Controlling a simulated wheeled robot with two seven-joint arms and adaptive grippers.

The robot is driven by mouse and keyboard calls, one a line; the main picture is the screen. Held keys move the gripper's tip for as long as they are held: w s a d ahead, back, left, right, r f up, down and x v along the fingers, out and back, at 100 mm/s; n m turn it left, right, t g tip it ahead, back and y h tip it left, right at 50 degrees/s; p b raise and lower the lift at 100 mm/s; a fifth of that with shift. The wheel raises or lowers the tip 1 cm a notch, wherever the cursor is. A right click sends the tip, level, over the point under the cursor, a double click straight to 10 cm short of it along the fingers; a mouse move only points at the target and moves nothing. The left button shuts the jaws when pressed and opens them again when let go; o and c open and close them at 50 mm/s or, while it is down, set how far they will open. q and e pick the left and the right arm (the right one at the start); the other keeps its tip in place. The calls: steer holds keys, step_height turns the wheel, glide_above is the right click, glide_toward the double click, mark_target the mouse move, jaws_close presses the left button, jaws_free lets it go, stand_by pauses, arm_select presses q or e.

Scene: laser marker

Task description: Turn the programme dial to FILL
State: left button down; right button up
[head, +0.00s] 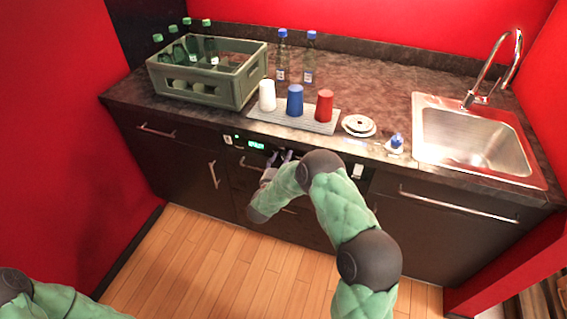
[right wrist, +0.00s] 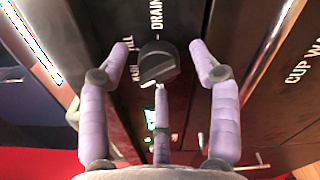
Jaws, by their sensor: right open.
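The programme dial (right wrist: 158,62), a dark round knob with a raised grip, shows in the right wrist view on a dark panel. White lettering stands around it: DRAIN above, a partly hidden word ending in ILL at upper left, and a blurred word at left. I cannot tell clearly where the dial points. My right gripper (right wrist: 158,50) is open, with lilac fingers on both sides of the dial and a third finger below it; contact is unclear. In the head view my right gripper (head: 279,158) is at the panel front and the dial cannot be made out. My left gripper is out of view.
A green lit display (head: 256,145) is on the panel. On the counter above are a bottle crate (head: 205,85), a mat (head: 262,117) with white, blue and red cups, stacked saucers (head: 358,125) and a sink (head: 475,140). Bar handles (head: 458,204) project from the cabinet fronts.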

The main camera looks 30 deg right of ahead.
steer(key=c, duration=1.1)
steer(key=shift+c, duration=0.2)
steer(key=shift+m, duration=0.4)
steer(key=shift+m+p, duration=0.6)
steer(key=shift+m, duration=0.4)
steer(key=m, duration=0.2)
steer(key=shift+m, duration=0.4)
steer(key=m, duration=0.5)
steer(key=shift+m+p, duration=0.4)
